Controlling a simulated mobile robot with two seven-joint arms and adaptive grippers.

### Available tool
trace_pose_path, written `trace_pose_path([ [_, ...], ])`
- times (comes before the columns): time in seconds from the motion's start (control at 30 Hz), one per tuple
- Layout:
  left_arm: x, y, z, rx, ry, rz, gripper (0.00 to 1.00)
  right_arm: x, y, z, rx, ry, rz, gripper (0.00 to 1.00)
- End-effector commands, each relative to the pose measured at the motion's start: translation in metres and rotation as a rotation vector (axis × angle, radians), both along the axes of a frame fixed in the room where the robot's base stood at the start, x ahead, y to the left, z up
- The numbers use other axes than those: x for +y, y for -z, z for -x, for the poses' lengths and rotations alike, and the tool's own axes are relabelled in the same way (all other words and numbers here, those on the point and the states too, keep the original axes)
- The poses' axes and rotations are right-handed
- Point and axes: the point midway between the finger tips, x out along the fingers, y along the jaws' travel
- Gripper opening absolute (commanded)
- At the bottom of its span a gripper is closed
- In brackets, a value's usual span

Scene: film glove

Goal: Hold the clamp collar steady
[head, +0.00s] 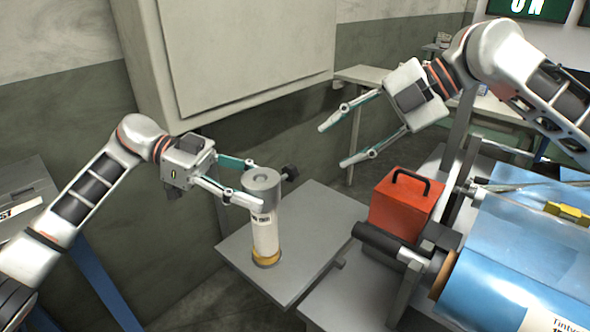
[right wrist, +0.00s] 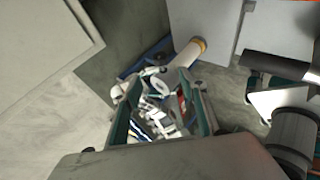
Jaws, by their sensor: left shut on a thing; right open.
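The grey clamp collar (head: 262,180) sits around the top of a white upright cylinder (head: 264,232) with a dark label and a yellow ring at its foot. A black knob (head: 290,173) sticks out from the collar's right side. My left gripper (head: 254,184) is shut on the collar from the left, one finger on the far side and one on the near side. My right gripper (head: 334,145) is open and empty, up and to the right of the collar. In the right wrist view the cylinder (right wrist: 188,55) shows beyond the open fingers; the collar is hard to make out there.
The cylinder stands on a grey plate (head: 232,248). An orange-red box (head: 398,212) with a black handle stands to its right. In front of it is a roller (head: 388,243) beside a roll of blue film (head: 490,285). A pale cabinet (head: 240,50) hangs behind.

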Motion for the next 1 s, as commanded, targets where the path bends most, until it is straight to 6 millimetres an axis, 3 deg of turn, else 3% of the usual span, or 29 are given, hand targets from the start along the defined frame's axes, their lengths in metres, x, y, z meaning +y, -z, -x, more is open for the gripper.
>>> trace_pose_path([
  [0.17, 0.000, -0.001, 0.000, 0.000, 0.001, 0.001, 0.37, 0.010, 0.008, 0.001, 0.007, -0.015, -0.002, 0.42],
  [0.63, 0.000, -0.001, 0.000, 0.000, 0.001, 0.001, 0.37, 0.070, 0.062, -0.018, 0.007, -0.012, -0.002, 0.42],
  [1.0, 0.000, -0.001, 0.000, -0.001, 0.000, 0.001, 0.37, 0.087, 0.078, -0.025, 0.004, -0.010, -0.002, 0.42],
])
